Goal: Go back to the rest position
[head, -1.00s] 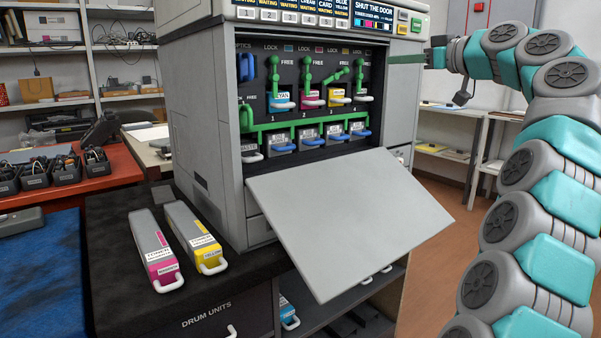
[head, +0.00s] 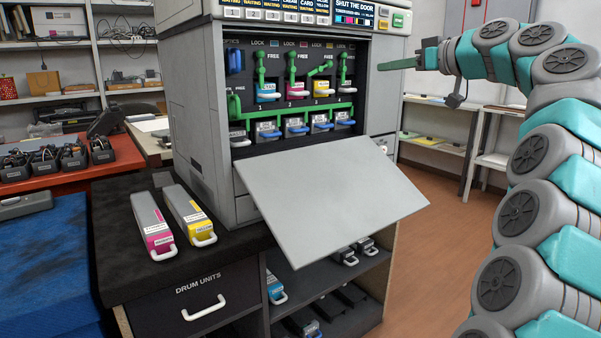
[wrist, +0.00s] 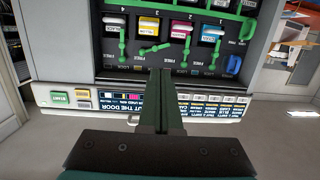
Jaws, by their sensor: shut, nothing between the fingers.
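My gripper (head: 398,63) is at the upper right in the head view, beside the right side of the grey printer (head: 192,100), with its fingers pointing left. In the wrist view my gripper (wrist: 168,75) is shut, its two green fingers together and empty. The wrist view is upside down and shows the printer's open bay behind the fingers. The bay holds cyan (head: 268,92), magenta (head: 297,88) and yellow (head: 323,87) cartridges and a further one at the right, under green levers. The printer's grey door (head: 330,195) hangs open, tilted down toward the front.
A magenta-ended cartridge (head: 153,225) and a yellow-ended cartridge (head: 190,214) lie on the dark cabinet top (head: 120,260). Below are a drum units drawer (head: 195,300) and an open shelf (head: 350,310). White shelving (head: 440,125) stands behind my arm. The brown floor (head: 430,250) at right is clear.

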